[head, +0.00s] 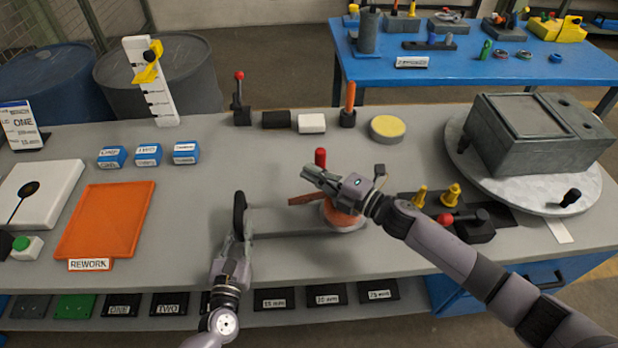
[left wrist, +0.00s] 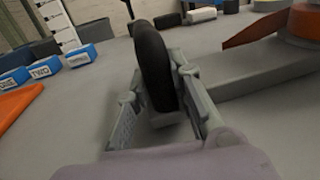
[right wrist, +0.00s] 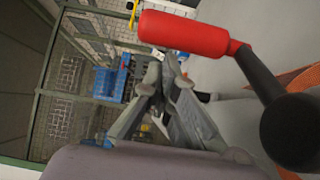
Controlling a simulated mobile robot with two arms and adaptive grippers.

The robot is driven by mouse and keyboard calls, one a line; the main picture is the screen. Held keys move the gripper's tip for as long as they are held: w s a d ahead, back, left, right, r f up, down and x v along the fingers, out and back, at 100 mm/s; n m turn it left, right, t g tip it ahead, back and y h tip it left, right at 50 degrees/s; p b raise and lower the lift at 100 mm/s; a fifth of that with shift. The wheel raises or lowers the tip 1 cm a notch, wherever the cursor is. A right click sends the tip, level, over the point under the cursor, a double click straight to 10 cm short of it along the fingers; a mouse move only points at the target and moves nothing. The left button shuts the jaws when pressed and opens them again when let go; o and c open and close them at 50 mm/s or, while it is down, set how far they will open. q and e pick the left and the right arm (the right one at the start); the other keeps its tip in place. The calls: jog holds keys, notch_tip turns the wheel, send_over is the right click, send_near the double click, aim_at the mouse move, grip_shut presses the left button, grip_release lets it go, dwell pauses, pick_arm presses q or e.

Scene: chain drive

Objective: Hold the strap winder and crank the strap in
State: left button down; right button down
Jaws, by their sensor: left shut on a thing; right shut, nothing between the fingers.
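The strap winder has a grey flat base (head: 290,220), a black upright handle (head: 239,212) at its left end and an orange strap spool (head: 342,216) at its right. A loose orange-brown strap end (head: 303,199) sticks out to the left of the spool. My left gripper (head: 240,240) is shut on the black handle, which also shows between its fingers in the left wrist view (left wrist: 155,65). The red crank knob (head: 320,157) stands upright behind my right gripper (head: 312,178). That gripper is shut and empty, close to the red knob (right wrist: 185,32) but not around it.
An orange rework tray (head: 107,220) and several blue blocks (head: 148,154) lie to the left. Yellow pegs and a red-knobbed lever (head: 466,222) stand right of the winder, under my right arm. A grey box on a turntable (head: 535,190) is further right.

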jog(key=shift+w+d, duration=0.15)
jog(key=shift+w+d+m+t+h, duration=0.15)
jog(key=shift+w+m+t+h, duration=0.25)
jog(key=shift+m+t+h, duration=0.3)
dwell(0.3)
jog(key=shift+w+d+m+t+h, duration=0.2)
jog(key=shift+w+m+t+h, duration=0.2)
jog(key=shift+m+t+h, duration=0.45)
jog(key=shift+w+d+m+t+h, duration=0.2)
jog(key=shift+w+m+t+h, duration=0.25)
jog(key=shift+h, duration=0.6)
pick_arm(q)
jog(key=shift+a, duration=0.1)
pick_arm(e)
jog(key=m+h, duration=0.1)
jog(key=w+d+m+t+h, duration=0.1)
jog(key=h, duration=0.1)
jog(key=m+h, duration=0.1)
jog(key=shift+w+d+t, duration=0.15)
jog(key=shift+d+t, duration=0.2)
jog(key=shift+t, duration=0.05)
pick_arm(q)
jog(key=shift+a, duration=0.1)
pick_arm(e)
jog(key=d+m+h, duration=0.2)
jog(key=d+h, duration=0.1)
jog(key=d, duration=0.4)
jog(key=shift+w+d, duration=0.3)
jog(key=shift+d, duration=0.1)
